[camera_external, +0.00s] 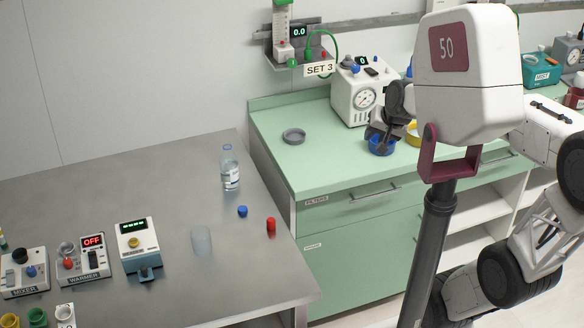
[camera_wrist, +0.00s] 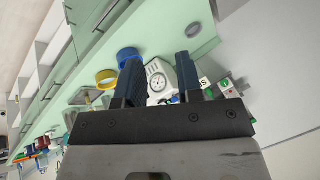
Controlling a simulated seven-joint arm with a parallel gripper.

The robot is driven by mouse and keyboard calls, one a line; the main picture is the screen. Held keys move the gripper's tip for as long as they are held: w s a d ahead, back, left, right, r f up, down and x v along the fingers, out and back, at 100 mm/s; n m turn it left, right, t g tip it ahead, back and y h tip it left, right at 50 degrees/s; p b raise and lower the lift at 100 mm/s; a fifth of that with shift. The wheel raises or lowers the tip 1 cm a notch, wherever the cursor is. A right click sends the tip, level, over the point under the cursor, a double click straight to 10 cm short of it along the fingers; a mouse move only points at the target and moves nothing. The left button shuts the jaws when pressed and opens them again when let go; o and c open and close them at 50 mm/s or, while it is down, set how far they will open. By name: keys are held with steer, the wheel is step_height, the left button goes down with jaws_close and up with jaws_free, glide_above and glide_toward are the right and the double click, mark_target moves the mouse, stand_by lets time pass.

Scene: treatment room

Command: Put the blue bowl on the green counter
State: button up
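The blue bowl (camera_external: 381,147) is on the green counter (camera_external: 325,160), at its front part, by the white machine with a dial. My gripper (camera_external: 384,130) is right at the bowl and hides part of it in the external view. In the wrist view, my gripper (camera_wrist: 160,70) has its fingers apart, with nothing seen held between them. The blue bowl (camera_wrist: 128,54) shows just beyond the tip of the left finger, which partly covers it. I cannot tell whether that finger touches the bowl.
A yellow bowl (camera_external: 413,134) stands right beside the blue one. The white dial machine (camera_external: 362,92) is behind. A grey ring-like dish (camera_external: 293,136) lies to the left, with bare counter around it. A metal table (camera_external: 175,190) holds a bottle (camera_external: 230,168) and several devices.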

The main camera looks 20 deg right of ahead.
steer(key=s+d+f+n+g+h, duration=0.1)
steer(key=s+d+n, duration=0.1)
steer(key=s, duration=0.3)
steer(key=s+d+f+n+g+h, duration=0.1)
steer(key=s+f+n+g, duration=0.1)
steer(key=s, duration=0.4)
steer(key=shift+s+d+n, duration=0.15)
steer(key=shift+d+n, duration=0.2)
steer(key=shift+n, duration=0.15)
